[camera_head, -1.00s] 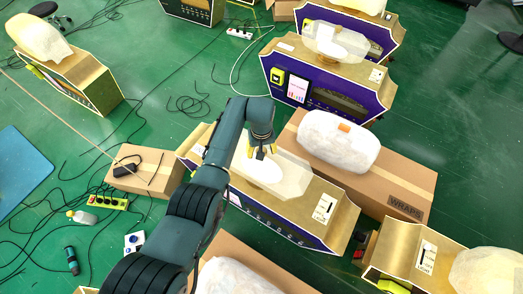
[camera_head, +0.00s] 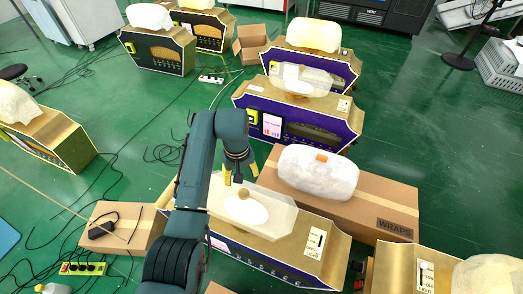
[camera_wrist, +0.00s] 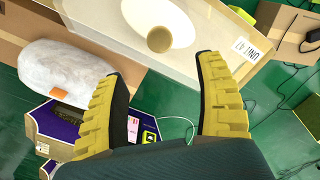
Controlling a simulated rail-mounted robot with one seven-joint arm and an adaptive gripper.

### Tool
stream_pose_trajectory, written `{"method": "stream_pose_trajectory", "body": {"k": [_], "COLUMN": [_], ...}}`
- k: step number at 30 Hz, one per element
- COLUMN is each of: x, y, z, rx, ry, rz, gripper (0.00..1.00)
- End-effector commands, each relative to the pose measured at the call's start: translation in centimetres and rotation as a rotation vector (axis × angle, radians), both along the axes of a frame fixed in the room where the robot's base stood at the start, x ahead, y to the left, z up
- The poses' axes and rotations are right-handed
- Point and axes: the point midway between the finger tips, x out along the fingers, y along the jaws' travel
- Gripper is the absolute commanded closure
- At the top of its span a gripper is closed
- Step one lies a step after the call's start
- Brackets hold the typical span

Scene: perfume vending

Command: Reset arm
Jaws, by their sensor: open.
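My gripper (camera_head: 239,172) hangs from my arm over the near vending unit (camera_head: 294,243), which has a gold top, a translucent cover and a white oval with a round tan knob (camera_head: 244,193). In the wrist view, my gripper (camera_wrist: 166,66) shows two yellow ridged fingers with black pads, spread wide apart. Nothing is between them. The knob (camera_wrist: 160,39) lies beyond the fingertips, apart from them.
A cardboard box marked WRAPS (camera_head: 384,206) carries a white wrapped bundle (camera_head: 318,172) right of my gripper. Purple vending units (camera_head: 298,124) stand behind. A smaller box (camera_head: 125,228) sits left. Cables and a power strip (camera_head: 82,268) lie on the green floor.

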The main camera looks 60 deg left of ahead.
Motion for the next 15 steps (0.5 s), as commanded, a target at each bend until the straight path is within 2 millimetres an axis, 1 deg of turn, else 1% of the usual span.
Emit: {"method": "stream_pose_trajectory", "body": {"k": [8, 9, 11, 14, 15], "x": [0.0, 0.5, 1.8, 4.5, 5.9], "y": [0.0, -0.4, -2.0, -6.7, -9.1], "z": [0.0, 0.1, 0.3, -0.6, -0.5], "rx": [0.0, 0.0, -0.004, -0.025, -0.021], "ry": [0.0, -0.001, 0.003, 0.022, 0.018], "rz": [0.0, -0.011, -0.048, -0.147, -0.199], "gripper": [0.3, 0.3, 0.3, 0.3, 0.3]}}
